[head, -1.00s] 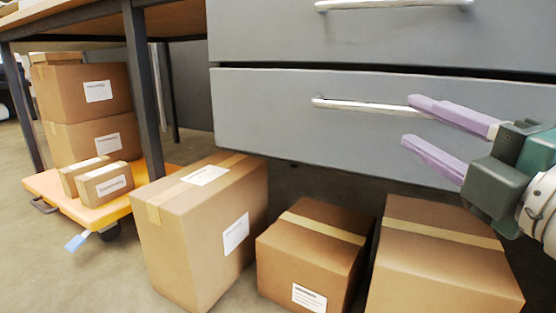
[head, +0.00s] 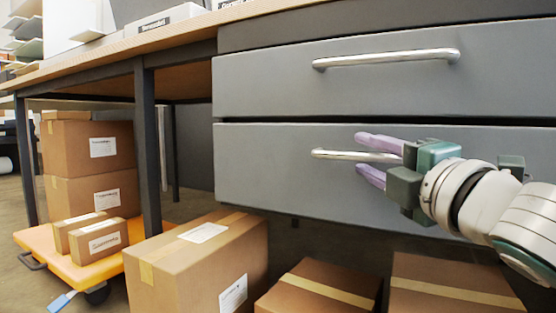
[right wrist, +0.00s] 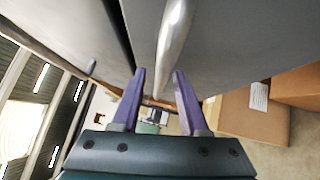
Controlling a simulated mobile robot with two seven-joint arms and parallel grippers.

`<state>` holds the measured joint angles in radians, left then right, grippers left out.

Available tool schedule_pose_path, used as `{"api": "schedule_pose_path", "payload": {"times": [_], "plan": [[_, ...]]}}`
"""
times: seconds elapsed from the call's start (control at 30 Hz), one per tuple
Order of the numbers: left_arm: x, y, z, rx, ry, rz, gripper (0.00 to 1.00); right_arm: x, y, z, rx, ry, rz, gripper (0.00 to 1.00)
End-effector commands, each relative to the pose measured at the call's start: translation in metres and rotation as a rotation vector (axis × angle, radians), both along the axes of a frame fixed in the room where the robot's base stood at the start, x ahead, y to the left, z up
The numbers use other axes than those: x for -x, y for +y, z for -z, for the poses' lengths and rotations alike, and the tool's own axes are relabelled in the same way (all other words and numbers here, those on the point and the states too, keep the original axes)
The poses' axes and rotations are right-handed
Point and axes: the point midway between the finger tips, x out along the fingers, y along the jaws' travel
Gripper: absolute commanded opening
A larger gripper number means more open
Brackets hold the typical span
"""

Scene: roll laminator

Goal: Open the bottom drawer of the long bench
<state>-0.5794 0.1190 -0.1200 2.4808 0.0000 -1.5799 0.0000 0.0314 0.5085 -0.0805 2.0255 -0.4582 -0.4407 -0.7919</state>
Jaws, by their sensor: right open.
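The bottom drawer (head: 260,185) of the long bench is a grey front with a silver bar handle (head: 345,155). A narrow dark gap runs along its top edge. My right gripper (head: 366,158) is at the right part of this handle, with its purple fingers open, one above and one below the bar. In the right wrist view the handle (right wrist: 174,45) runs down toward the space between the two open fingertips (right wrist: 160,75). Whether the fingers touch the bar cannot be told. My left gripper is not in view.
An upper drawer (head: 270,85) with its own handle (head: 390,58) sits above. Cardboard boxes (head: 200,270) stand on the floor below and in front of the drawer. An orange cart (head: 65,262) with boxes is under the bench at the left.

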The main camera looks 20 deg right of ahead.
Motion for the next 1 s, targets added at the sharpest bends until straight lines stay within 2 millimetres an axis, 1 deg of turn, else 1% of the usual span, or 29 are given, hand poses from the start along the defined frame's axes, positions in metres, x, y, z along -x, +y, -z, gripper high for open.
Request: {"api": "schedule_pose_path", "payload": {"times": [0.2, 0.23, 0.6, 1.0], "plan": [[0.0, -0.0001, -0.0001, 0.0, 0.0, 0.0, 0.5, -0.0003, 0.0, -0.0001, 0.0, 0.0, 0.0, 0.44], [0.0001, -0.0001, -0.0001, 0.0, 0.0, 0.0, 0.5, -0.0003, 0.0, -0.0001, 0.0, 0.0, 0.0, 0.42], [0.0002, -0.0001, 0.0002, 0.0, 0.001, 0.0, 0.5, -0.0001, 0.0, 0.0, 0.0, 0.0, 0.0, 0.0], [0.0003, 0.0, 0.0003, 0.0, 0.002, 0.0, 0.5, 0.0, 0.0, 0.0003, 0.0, 0.001, 0.0, 0.0]]}}
